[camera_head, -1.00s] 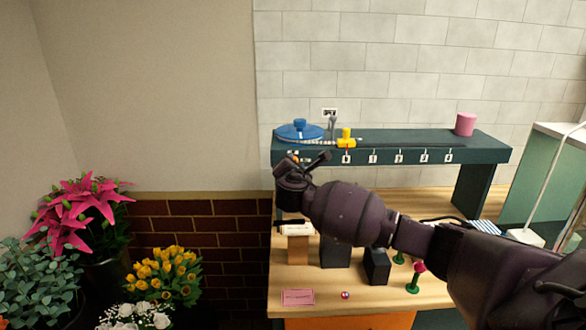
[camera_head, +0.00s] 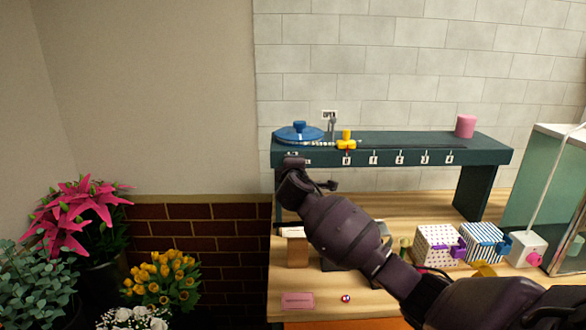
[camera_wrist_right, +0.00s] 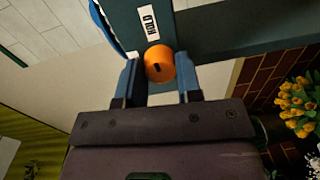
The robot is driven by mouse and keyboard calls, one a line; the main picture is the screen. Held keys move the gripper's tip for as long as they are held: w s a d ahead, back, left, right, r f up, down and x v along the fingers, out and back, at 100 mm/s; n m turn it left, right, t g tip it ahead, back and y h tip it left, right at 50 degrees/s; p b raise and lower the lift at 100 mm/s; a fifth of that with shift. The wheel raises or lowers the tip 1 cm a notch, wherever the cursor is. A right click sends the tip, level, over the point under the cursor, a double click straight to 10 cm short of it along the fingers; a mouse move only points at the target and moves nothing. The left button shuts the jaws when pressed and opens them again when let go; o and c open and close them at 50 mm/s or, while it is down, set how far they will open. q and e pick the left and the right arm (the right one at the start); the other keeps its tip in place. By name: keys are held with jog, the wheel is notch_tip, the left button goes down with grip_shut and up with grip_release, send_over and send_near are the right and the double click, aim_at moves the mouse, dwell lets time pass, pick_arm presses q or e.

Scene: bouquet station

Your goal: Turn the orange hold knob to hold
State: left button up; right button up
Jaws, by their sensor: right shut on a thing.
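The orange hold knob (camera_wrist_right: 160,62) shows in the right wrist view on the dark front of the shelf. It has a short dark mark on its face. A white label reading HOLD (camera_wrist_right: 149,22) sits beside it. My right gripper (camera_wrist_right: 158,80) has its two blue fingers on opposite sides of the knob and is shut on it. In the head view my right gripper (camera_head: 292,165) is at the left end of the shelf front (camera_head: 420,158) and hides the knob. My left gripper is not in view.
A blue round lid-like thing (camera_head: 299,132) and a yellow piece (camera_head: 346,140) are on the shelf, with a pink cylinder (camera_head: 465,126) at right. Patterned boxes (camera_head: 437,245) stand on the wooden table below. Flowers (camera_head: 160,280) stand at the lower left.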

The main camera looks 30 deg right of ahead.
jog(key=shift+m, duration=0.6)
jog(key=o, duration=0.9)
jog(key=shift+o, duration=0.2)
jog(key=v, duration=1)
jog(key=shift+s+b, duration=0.35)
jog(key=shift+s, duration=0.05)
jog(key=shift+a, duration=0.15)
